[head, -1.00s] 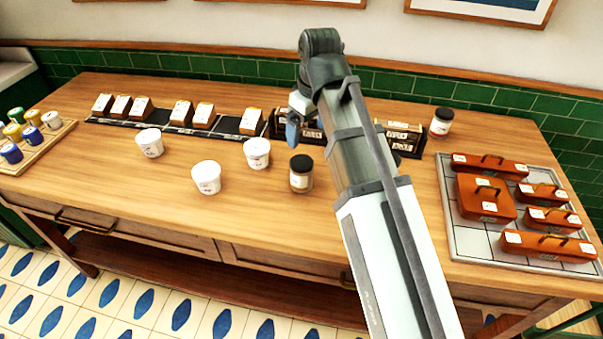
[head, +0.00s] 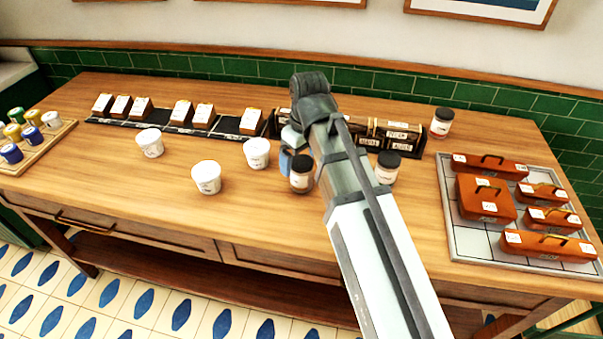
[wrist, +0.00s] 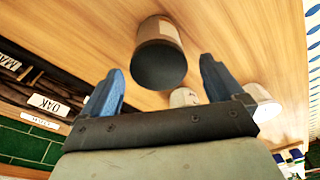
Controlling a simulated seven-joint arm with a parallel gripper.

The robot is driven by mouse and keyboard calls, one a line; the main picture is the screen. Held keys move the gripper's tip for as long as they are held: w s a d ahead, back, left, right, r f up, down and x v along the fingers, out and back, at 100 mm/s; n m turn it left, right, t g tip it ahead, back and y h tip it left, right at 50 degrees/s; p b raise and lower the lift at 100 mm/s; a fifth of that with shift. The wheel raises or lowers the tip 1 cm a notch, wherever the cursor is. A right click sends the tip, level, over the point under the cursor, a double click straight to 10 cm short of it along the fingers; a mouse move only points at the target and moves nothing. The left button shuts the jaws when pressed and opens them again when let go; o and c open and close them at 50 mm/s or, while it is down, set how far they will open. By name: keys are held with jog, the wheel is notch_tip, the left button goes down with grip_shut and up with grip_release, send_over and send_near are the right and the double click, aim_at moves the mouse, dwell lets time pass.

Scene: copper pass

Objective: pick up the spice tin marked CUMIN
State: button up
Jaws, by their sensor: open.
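Three dark-lidded spice tins stand on the wooden table: one at centre (head: 301,174), one just right of my arm (head: 387,167) and one at the back right (head: 441,122). Their labels are too small to read, so I cannot tell which is CUMIN. My gripper (head: 287,161) is low beside the centre tin, mostly hidden by my arm. In the wrist view, my gripper's blue fingers (wrist: 160,87) are apart and empty.
White tubs (head: 206,177) stand to the left of the centre tin. A dark rack with labelled blocks (head: 395,136) is behind my arm. A tray with orange-brown handled boxes (head: 455,235) is at right, a wooden board of coloured jars (head: 50,136) at left. The front left tabletop is clear.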

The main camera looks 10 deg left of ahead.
jog(key=shift+s+d+f, duration=0.1)
jog(key=shift+d+f, duration=0.05)
jog(key=shift+f, duration=2.5)
jog(key=shift+c, duration=0.2)
jog(key=c, duration=1.2)
jog(key=shift+r, duration=0.1)
